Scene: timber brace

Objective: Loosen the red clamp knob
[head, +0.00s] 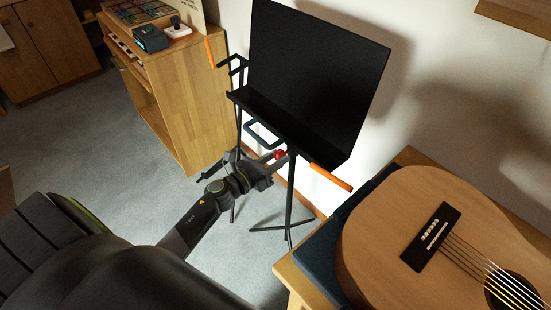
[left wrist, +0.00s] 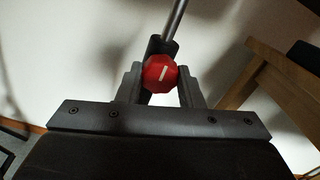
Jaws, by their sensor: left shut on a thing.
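The red clamp knob (head: 280,154) sits on the black music stand's post below the black desk panel (head: 318,75). In the left wrist view the red knob (left wrist: 160,74) is faceted, with a white mark tilted slightly right of upright. My left gripper (head: 276,160) reaches in from the left and is shut on the knob. Its two fingers (left wrist: 160,84) stand on either side of the knob. The clamp body (left wrist: 157,47) and thin rod show behind and above it. My right gripper is in neither view.
A guitar (head: 400,215) lies on a wooden table (head: 290,275) at right. A wooden cabinet (head: 185,100) stands behind to the left, with small devices on top. Orange-ended bars (head: 330,177) stick out by the stand. The stand's legs (head: 288,225) spread on grey carpet. The wall is close behind.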

